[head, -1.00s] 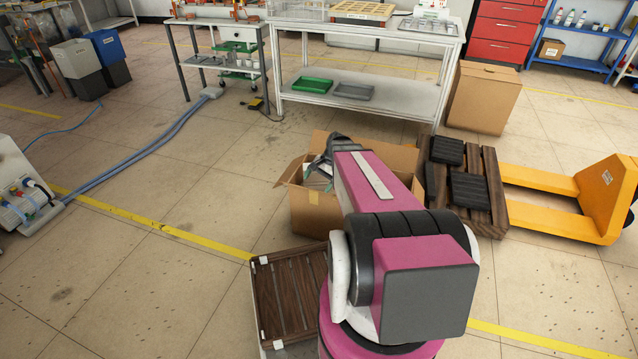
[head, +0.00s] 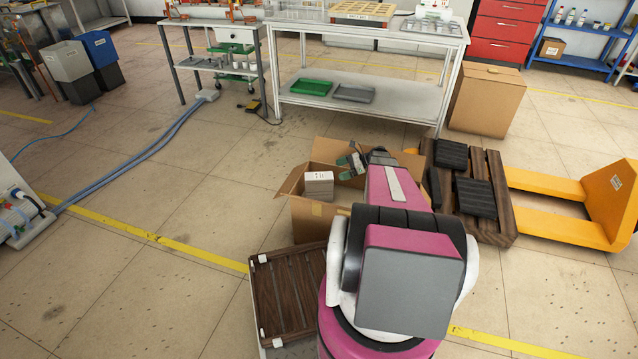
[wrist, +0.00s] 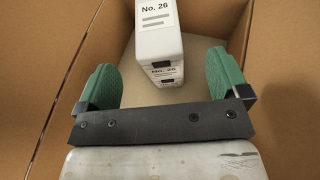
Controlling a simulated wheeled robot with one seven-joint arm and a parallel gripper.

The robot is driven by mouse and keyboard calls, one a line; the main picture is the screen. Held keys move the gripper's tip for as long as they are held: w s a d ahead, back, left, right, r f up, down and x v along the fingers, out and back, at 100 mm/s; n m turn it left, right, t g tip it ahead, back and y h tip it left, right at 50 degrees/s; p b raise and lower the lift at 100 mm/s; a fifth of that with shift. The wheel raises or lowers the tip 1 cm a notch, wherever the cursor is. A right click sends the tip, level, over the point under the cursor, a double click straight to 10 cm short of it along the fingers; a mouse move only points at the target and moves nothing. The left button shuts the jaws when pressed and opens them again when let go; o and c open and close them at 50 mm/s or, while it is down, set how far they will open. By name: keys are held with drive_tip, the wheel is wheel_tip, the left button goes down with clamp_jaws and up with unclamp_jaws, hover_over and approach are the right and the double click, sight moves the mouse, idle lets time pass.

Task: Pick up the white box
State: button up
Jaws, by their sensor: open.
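A white box (head: 319,186) sits inside the open cardboard carton (head: 320,215), towards its left side. In the wrist view the white box (wrist: 158,32) has black "No. 26" lettering on two faces and lies near the carton's far wall. My gripper (head: 352,164) is over the carton, to the right of the white box in the head view. In the wrist view its green fingers (wrist: 163,78) are apart with nothing between them. The white box shows beyond the fingers, roughly centred on the gap. My arm hides the carton's right part in the head view.
Carton flaps (head: 290,181) stick out at the rim. A dark slatted wooden tray (head: 288,290) is in front of the carton. A wooden pallet (head: 492,225) and a yellow pallet jack (head: 606,205) stand to the right. Open floor lies to the left.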

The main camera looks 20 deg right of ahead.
sight(327, 175)
drive_tip(key=shift+x, duration=3.95)
drive_tip(key=shift+s+f, duration=0.1)
drive_tip(key=shift+s, duration=0.1)
drive_tip(key=c, duration=1.2)
